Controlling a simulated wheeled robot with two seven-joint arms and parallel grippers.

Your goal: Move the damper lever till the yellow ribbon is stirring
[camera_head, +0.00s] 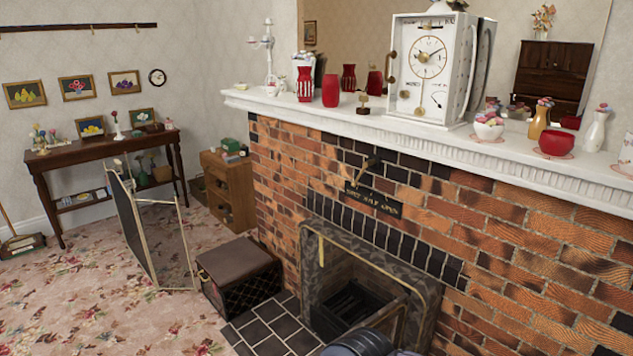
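The damper lever (367,168) is a small dark lever with a brass-coloured part on the brick chimney breast, above the fireplace opening. It slants down to the left, its lower end near the left end of a dark lettered plate (374,201). The lettering seems to include "HALF" and "OPEN". The yellow ribbon (321,250) is a narrow strip hanging straight down at the upper left of the fireplace opening. One frame cannot show whether it stirs. Neither gripper is in view; a dark rounded part of mine shows at the bottom edge.
The white mantel shelf (470,146) juts out above the lever and carries a white clock (433,70), vases and bowls. A dark box (240,275) and a folding screen (150,235) stand left of the hearth. The carpet (80,300) at left is mostly clear.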

